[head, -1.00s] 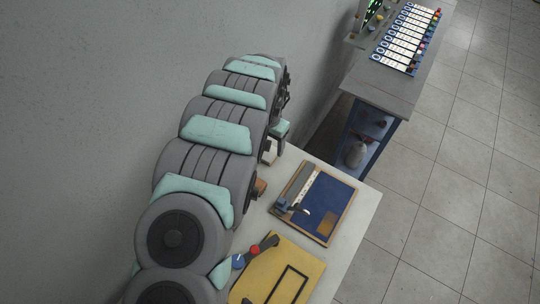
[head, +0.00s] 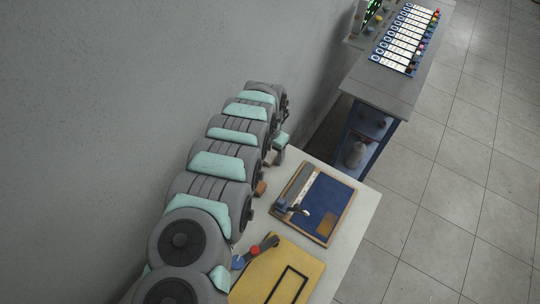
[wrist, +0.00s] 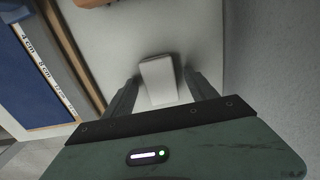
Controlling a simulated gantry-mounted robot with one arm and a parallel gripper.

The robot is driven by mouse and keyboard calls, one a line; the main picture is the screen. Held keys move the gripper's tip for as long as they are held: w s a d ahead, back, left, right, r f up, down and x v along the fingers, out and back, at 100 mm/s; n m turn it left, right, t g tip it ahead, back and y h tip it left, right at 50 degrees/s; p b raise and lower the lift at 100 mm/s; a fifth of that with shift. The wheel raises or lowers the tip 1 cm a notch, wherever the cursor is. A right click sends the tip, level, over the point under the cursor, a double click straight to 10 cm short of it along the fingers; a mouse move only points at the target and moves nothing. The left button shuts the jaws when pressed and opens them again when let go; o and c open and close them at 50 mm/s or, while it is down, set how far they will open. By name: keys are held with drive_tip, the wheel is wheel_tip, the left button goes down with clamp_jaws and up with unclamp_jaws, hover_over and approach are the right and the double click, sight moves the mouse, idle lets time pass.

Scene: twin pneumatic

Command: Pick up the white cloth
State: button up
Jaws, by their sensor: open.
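A small white folded piece, which looks like the white cloth (wrist: 158,80), lies on the pale table in the wrist view. It sits between the two dark fingers of my gripper (wrist: 161,77), with a gap showing on each side. My gripper is open. Whether the fingertips reach down to the table is unclear. In the head view my gripper (head: 280,154) is over the table's far left part, near the wall, and I cannot make out the cloth there.
A blue cutting board (head: 322,203) with a ruler edge lies to the right of my gripper. A brown block (head: 261,188) is close by. A yellow board (head: 285,273) lies nearer. A grey wall (head: 130,90) runs along the left. A separate bench (head: 390,80) stands beyond.

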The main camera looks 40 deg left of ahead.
clamp_jaws()
idle(0.7)
drive_tip(key=shift+r, duration=0.15)
wheel_tip(320, 180, up, 11)
wheel_tip(320, 180, up, 9)
drive_tip(key=p, duration=0.7)
hover_over(270, 154)
